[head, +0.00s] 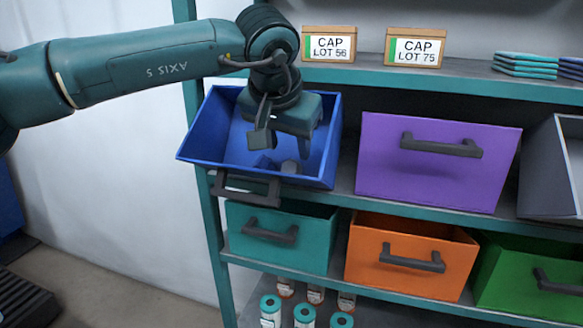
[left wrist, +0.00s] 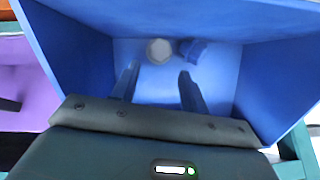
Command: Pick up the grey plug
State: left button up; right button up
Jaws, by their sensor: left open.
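The grey plug (left wrist: 159,50) lies on the floor of the open blue bin. It looks round and pale in the left wrist view and is a small grey shape (head: 290,167) in the head view, partly hidden by the bin's front wall. My left gripper (head: 283,148) reaches down into the bin, open and empty. In the left wrist view its fingers (left wrist: 159,72) are spread apart and the plug shows beyond them, roughly between their tips. I see no contact with the plug. My right gripper is not in view.
A small blue piece (left wrist: 193,49) lies close beside the plug. The blue bin (head: 205,138) has walls around my gripper and a dark front handle (head: 246,190). A purple bin (head: 432,175) stands to its right. A shelf with boxes (head: 328,45) is above.

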aim_at(291, 161)
pick_arm(q)
jog(key=p+x, duration=0.1)
jog(key=x, duration=0.4)
jog(key=shift+s+f, duration=0.15)
jog(key=shift+s, duration=0.05)
jog(key=shift+c, duration=0.3)
jog(key=c, duration=0.7)
